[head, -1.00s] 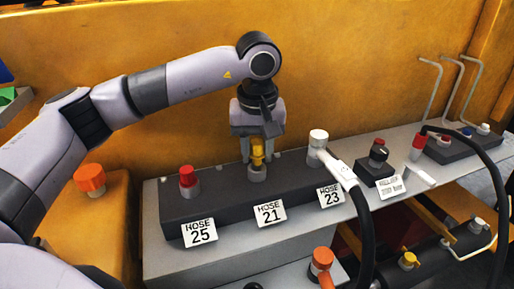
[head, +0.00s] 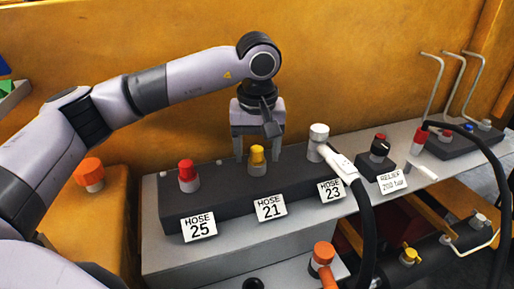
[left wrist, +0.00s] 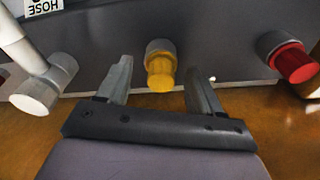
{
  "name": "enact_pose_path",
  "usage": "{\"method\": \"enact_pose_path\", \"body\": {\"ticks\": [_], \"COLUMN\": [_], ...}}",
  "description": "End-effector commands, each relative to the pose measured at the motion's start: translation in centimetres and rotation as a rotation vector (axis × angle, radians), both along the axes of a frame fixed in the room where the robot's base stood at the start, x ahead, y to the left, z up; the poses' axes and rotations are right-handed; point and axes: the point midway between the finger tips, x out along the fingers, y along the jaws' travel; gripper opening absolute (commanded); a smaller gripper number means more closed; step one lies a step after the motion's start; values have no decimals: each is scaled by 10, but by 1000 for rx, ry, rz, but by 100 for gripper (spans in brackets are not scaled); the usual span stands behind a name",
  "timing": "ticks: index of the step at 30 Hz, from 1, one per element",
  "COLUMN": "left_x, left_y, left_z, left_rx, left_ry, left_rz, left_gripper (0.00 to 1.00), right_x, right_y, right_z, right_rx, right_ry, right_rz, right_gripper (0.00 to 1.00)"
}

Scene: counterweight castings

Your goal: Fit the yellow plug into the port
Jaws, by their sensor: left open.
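The yellow plug (head: 257,155) sits upright in the grey port (head: 257,169) behind the HOSE 21 label on the dark block. In the left wrist view, the yellow plug (left wrist: 160,75) lies ahead of and between the two spread fingers (left wrist: 160,80), apart from both. How fully the plug is seated cannot be told. My right gripper is in neither view.
A red plug (head: 186,171) stands in the HOSE 25 port. A white hose coupling (head: 319,140) with a black hose is at HOSE 23, close on the right. A relief knob (head: 380,149) stands further right. The orange wall (head: 340,70) rises behind the block.

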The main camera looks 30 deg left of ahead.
Motion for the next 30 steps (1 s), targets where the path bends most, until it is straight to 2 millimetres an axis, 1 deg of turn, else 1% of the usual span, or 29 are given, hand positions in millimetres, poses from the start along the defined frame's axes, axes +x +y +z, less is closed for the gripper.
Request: {"method": "enact_pose_path", "body": {"ticks": [4, 9, 12, 17, 30], "left_x": [-2, -5, -6, -7, -8], "left_y": [-2, -4, -5, -5, -5], "left_z": [24, 52, 64, 71, 71], "left_rx": [-1, -1, -1, -1, 0], "left_ry": [-4, -3, -3, 1, 0], "left_rz": [-1, 1, 1, 0, 0], "left_gripper": [66, 66, 66, 66, 66], "right_x": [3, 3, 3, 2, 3], "right_y": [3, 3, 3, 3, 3], "right_z": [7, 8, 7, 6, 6], "right_rx": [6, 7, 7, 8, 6], "right_ry": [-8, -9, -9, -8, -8], "right_rz": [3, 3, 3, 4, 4], "right_gripper": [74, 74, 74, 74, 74]}}
